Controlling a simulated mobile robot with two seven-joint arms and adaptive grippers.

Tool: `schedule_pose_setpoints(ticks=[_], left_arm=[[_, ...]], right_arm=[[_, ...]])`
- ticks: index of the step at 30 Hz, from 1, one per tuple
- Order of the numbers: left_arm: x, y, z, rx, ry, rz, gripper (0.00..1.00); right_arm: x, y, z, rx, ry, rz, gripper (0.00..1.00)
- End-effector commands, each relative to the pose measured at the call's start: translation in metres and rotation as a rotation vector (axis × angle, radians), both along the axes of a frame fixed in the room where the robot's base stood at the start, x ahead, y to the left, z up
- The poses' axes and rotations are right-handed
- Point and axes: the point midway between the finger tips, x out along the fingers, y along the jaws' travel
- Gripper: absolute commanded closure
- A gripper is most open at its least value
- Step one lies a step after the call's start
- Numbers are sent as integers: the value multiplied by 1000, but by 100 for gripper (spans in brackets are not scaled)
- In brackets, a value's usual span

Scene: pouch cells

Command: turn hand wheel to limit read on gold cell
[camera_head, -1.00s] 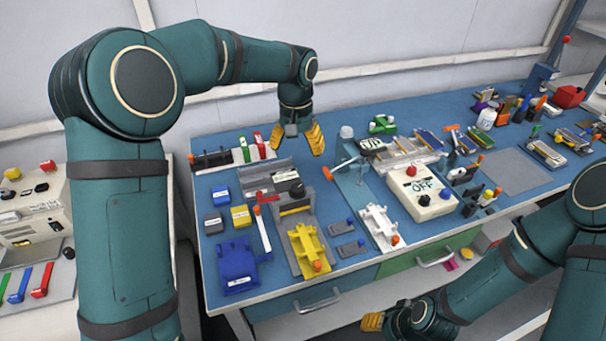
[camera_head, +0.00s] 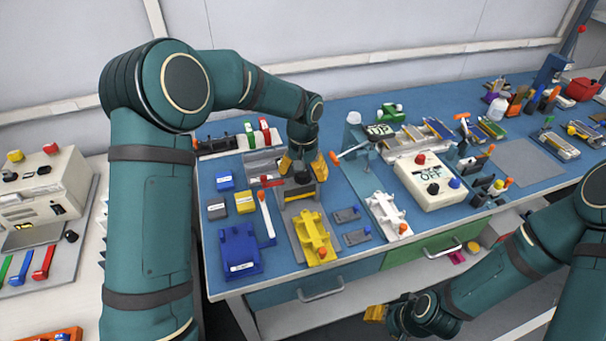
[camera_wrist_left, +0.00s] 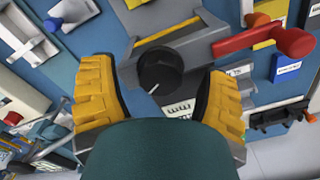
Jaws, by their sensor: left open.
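The hand wheel, a black round knob with a white pointer line, shows in the left wrist view (camera_wrist_left: 160,70) on a grey fixture (camera_wrist_left: 203,50). It also shows in the head view (camera_head: 302,178). My left gripper (camera_head: 304,163) is open above it, with its yellow fingers on either side of the wheel in the left wrist view (camera_wrist_left: 158,88); I cannot tell whether they touch it. A gold piece (camera_head: 298,195) lies in the fixture by the wheel, partly hidden; I cannot tell for sure that it is the gold cell. My right gripper (camera_head: 376,313) is low in front of the bench, its jaws unclear.
A red lever (camera_wrist_left: 265,42) sticks out beside the wheel. A yellow fixture (camera_head: 315,238), a blue block (camera_head: 240,250) and yellow and blue small boxes stand close by. A white box reading OFF (camera_head: 428,180) and a white fixture (camera_head: 386,212) stand to the right.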

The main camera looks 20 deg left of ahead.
Motion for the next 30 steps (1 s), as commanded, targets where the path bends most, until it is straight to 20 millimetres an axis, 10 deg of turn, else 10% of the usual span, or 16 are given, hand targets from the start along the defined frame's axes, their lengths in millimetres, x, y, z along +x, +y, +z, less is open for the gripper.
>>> schedule_pose_setpoints(ticks=[9, 16, 30], left_arm=[[0, 0, -2, 0, 0, 1, 25], [0, 0, -2, 0, 0, 1, 95], [0, 0, -1, -1, 0, -92, 95]], right_arm=[[0, 0, 0, 0, -1, 0, 50], [0, 0, 0, 0, -1, 0, 50], [-1, 0, 7, 0, 2, 1, 50]])
